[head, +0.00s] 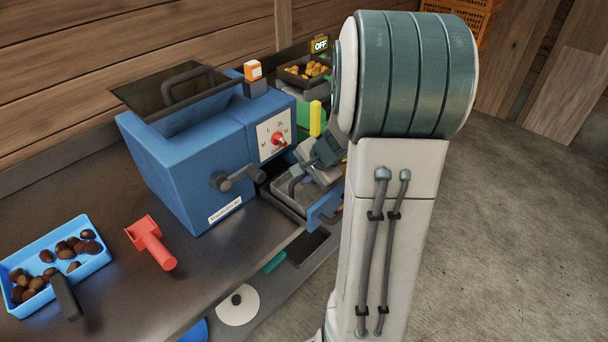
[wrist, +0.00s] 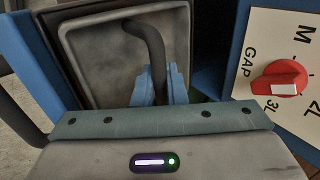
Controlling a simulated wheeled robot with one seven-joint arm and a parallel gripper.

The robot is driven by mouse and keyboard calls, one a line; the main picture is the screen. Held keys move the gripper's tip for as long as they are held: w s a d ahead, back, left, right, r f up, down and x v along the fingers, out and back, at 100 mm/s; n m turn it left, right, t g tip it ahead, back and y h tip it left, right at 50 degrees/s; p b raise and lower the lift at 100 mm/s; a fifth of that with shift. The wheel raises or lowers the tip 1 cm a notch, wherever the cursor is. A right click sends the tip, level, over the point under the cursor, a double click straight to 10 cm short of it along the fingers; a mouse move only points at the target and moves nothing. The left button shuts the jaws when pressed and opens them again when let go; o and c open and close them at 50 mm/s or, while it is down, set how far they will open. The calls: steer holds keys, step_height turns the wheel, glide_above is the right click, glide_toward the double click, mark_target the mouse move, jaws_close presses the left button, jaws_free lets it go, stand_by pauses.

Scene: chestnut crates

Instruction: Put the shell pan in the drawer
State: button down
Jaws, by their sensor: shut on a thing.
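The shell pan is a shallow grey metal pan (wrist: 90,62) with a dark, bent handle (wrist: 151,40). My gripper (wrist: 159,85) has its light blue fingers shut on the handle. In the head view the pan (head: 289,192) is low at the right side of the blue machine (head: 185,160), beneath my gripper. The drawer, with a blue front (head: 326,207), is pulled out there. The pan is over or inside the drawer; I cannot tell whether it touches the bottom. My arm hides part of the drawer.
The machine's panel has a red knob (head: 278,139). A blue tray (head: 93,258) of chestnuts and a red scoop (head: 150,242) lie on the counter at left. A dark tray (head: 290,78) of yellowish pieces stands behind. Bare floor is at right.

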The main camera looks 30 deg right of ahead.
steer(key=shift+f+b, duration=0.55)
steer(key=shift+b, duration=0.05)
steer(key=c, duration=1.4)
jaws_free()
steer(key=p+v, duration=0.2)
steer(key=v, duration=1.2)
steer(key=s+a+r+n+g+p, duration=0.1)
steer(key=s+a+n, duration=0.3)
steer(key=a, duration=0.1)
steer(key=s+a+r+n+g+h+p, duration=0.1)
steer(key=s+a+n, duration=0.3)
steer(key=a+n, duration=0.1)
steer(key=s+a+n+g+h+p, duration=0.1)
steer(key=s+a+n+p, duration=0.1)
steer(key=s+a+n, duration=0.2)
steer(key=shift+a+r+n, duration=0.2)
steer(key=shift+a+n, duration=0.05)
steer(key=shift+a, duration=0.4)
steer(key=shift+a+r+n, duration=0.2)
steer(key=shift+a+n, duration=0.05)
steer(key=shift+a, duration=0.35)
